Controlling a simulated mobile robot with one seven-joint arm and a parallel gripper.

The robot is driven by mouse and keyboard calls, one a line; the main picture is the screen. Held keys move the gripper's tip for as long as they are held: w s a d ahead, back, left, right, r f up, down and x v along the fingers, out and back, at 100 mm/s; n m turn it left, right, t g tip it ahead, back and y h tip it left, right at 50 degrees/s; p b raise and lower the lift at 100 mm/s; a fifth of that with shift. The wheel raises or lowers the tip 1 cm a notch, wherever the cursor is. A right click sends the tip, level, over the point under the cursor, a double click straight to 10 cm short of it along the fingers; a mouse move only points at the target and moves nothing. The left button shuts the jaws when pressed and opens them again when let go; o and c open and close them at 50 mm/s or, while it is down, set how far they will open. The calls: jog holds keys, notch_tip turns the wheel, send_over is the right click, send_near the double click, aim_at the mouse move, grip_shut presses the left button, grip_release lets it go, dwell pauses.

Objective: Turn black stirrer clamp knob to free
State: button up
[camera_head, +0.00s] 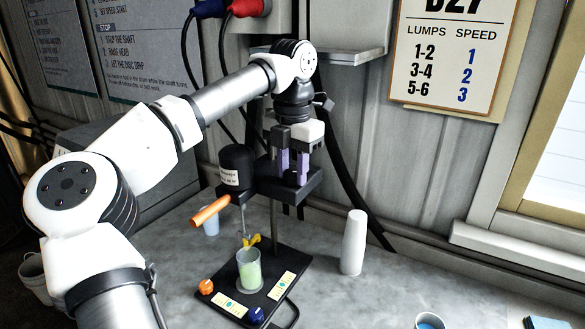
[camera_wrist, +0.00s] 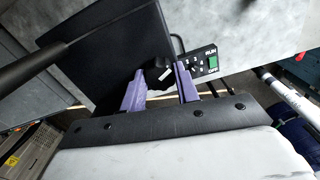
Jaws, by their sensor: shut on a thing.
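The black stirrer clamp knob (camera_wrist: 154,74) shows in the wrist view between the tips of my two purple fingers. A small white mark is on its side. My gripper (camera_wrist: 158,82) is shut on the knob. In the head view my gripper (camera_head: 292,168) points down onto the black clamp block of the stirrer, and the knob is hidden there by the fingers and block. The black stirrer motor (camera_head: 237,163) stands just left of my gripper, above the base plate (camera_head: 272,262). An orange handle (camera_head: 210,211) sticks out to the lower left.
A glass of pale green liquid (camera_head: 249,270) stands on the base plate under a yellow piece (camera_head: 251,241). A control box with a green switch (camera_wrist: 212,62) shows beside the fingers. The right bench is mostly clear.

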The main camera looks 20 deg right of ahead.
jog(key=n, duration=0.5)
jog(key=shift+n, duration=0.3)
jog(key=n, duration=0.5)
jog(key=shift+b, duration=0.3)
jog(key=shift+n, duration=0.3)
jog(key=o, duration=1)
